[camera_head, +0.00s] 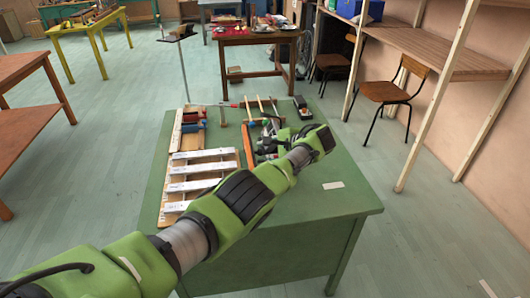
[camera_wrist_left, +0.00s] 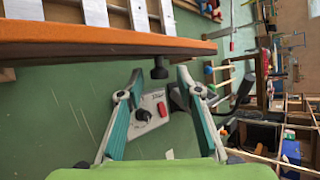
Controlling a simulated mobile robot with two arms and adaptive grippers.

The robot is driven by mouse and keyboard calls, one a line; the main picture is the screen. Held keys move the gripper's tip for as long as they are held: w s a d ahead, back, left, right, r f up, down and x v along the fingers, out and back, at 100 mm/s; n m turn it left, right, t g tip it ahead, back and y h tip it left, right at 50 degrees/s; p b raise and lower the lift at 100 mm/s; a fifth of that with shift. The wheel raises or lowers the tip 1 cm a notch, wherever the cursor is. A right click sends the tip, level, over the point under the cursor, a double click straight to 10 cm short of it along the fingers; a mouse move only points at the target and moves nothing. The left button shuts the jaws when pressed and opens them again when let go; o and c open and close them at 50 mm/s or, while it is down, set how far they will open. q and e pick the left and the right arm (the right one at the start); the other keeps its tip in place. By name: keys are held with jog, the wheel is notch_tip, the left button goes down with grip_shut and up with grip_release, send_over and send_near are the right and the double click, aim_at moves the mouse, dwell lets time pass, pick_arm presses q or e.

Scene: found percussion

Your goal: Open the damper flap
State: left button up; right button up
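An orange-edged board, likely the damper flap (camera_wrist_left: 110,40), crosses the upper left of the left wrist view, with a black knob (camera_wrist_left: 159,68) at its edge. In the head view a narrow orange bar (camera_head: 247,146) stands right of the metal bars (camera_head: 200,170). My left gripper (camera_wrist_left: 161,75) is open, its teal-and-grey fingers to either side of the knob; I cannot tell whether they touch it. In the head view my left gripper (camera_head: 267,140) is partly hidden by its own arm. My right gripper is not in view.
A small grey box with a dial and red button (camera_wrist_left: 150,114) shows below the knob. Wooden racks (camera_head: 262,106) and a dark box (camera_head: 303,108) are at the far side of the green table (camera_head: 310,205). The table's front right is mostly clear.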

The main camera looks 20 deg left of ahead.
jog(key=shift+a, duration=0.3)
pick_arm(q)
jog(key=shift+d+r, duration=0.1)
jog(key=shift+d, duration=0.05)
jog(key=v, duration=1.1)
jog(key=shift+d+r, duration=0.15)
jog(key=shift+d, duration=0.15)
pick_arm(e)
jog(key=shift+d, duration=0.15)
pick_arm(q)
jog(key=shift+s+d, duration=0.1)
